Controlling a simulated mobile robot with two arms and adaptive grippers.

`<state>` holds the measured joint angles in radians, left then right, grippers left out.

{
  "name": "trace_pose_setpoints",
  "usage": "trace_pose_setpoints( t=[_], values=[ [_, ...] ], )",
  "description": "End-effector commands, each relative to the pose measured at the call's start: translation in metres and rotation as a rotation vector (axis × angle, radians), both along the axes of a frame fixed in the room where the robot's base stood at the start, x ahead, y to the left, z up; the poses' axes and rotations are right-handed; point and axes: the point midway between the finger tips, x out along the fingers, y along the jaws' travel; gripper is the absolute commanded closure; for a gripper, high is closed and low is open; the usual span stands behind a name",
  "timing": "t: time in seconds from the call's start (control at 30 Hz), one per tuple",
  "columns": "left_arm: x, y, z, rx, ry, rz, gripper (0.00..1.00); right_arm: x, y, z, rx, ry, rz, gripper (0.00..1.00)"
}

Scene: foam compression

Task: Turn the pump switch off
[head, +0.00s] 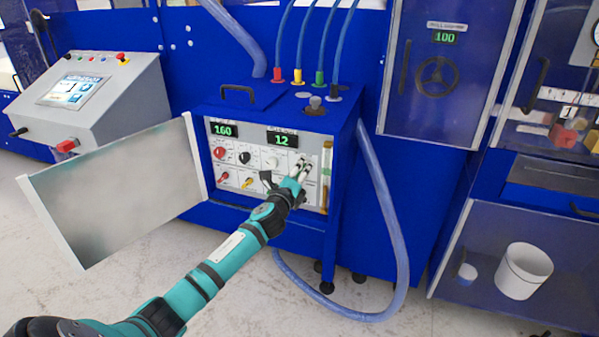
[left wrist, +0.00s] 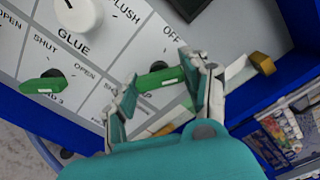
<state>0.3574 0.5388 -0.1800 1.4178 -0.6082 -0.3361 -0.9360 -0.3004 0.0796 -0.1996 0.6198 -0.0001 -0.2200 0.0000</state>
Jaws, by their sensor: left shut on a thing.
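The pump cabinet's control panel (head: 262,148) is white, with several knobs and levers and two green number displays reading 160 and 12. My left gripper (head: 303,165) reaches the right part of this panel. In the left wrist view, its two fingers stand on either side of a green switch handle (left wrist: 158,78) and are shut on it. An "OFF" label (left wrist: 168,30) is printed just above this handle. My right gripper is not in view.
The cabinet's grey door (head: 110,190) stands swung open to the left. A second green lever (left wrist: 42,85) and a white knob (left wrist: 78,14) are left of the gripper. A blue hose (head: 385,200) hangs right of the cabinet.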

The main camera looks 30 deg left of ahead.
Motion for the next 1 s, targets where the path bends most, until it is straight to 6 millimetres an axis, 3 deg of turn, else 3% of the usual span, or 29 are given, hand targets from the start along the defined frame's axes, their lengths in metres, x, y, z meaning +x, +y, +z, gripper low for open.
trace_pose_setpoints(
  t=[0.03,0.1,0.47,1.0],
  values=[
    [-0.0002,0.0002,-0.0004,0.0,0.001,0.0,0.76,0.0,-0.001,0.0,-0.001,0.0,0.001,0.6],
    [-0.0003,0.0002,-0.0005,0.0,0.001,0.0,0.85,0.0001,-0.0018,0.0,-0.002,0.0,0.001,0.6],
    [-0.0002,0.0001,-0.0009,-0.058,-0.012,0.001,0.85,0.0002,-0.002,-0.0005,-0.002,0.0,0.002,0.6],
    [-0.0003,-0.0003,-0.001,-0.488,-0.115,0.001,0.85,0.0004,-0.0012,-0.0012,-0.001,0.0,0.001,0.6]
  ],
)
